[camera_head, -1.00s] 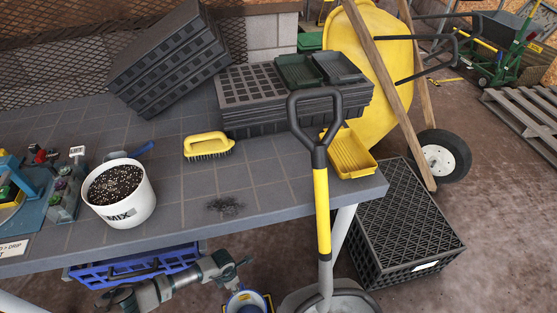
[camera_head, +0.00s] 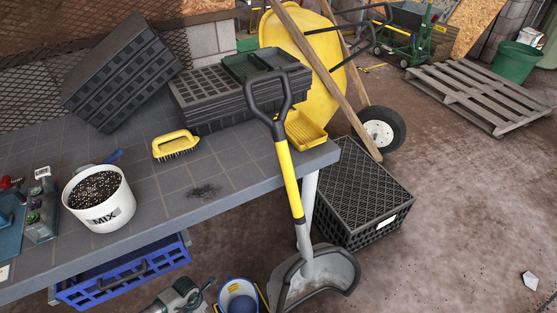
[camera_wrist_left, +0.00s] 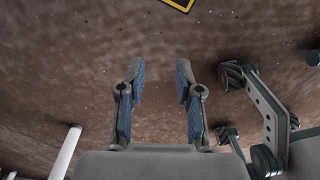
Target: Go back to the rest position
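My left gripper (camera_wrist_left: 160,78) shows in the left wrist view with its two blue-padded fingers spread apart. Nothing is between them, and brown floor shows behind. In the head view a grey jointed part, apparently of my arm, shows at the bottom edge, cut off by the frame; its fingers cannot be made out. My right gripper cannot be made out in either view. A white bucket of soil marked MIX (camera_head: 98,199) stands upright on the grey table (camera_head: 240,178).
A yellow-shafted shovel (camera_head: 287,172) stands against the table's front right corner. A blue crate (camera_head: 123,273) is under the table, a blue bucket (camera_head: 238,296) near the shovel. A black crate (camera_head: 357,190) and wheelbarrow (camera_head: 300,60) stand right. Floor at lower right is mostly clear.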

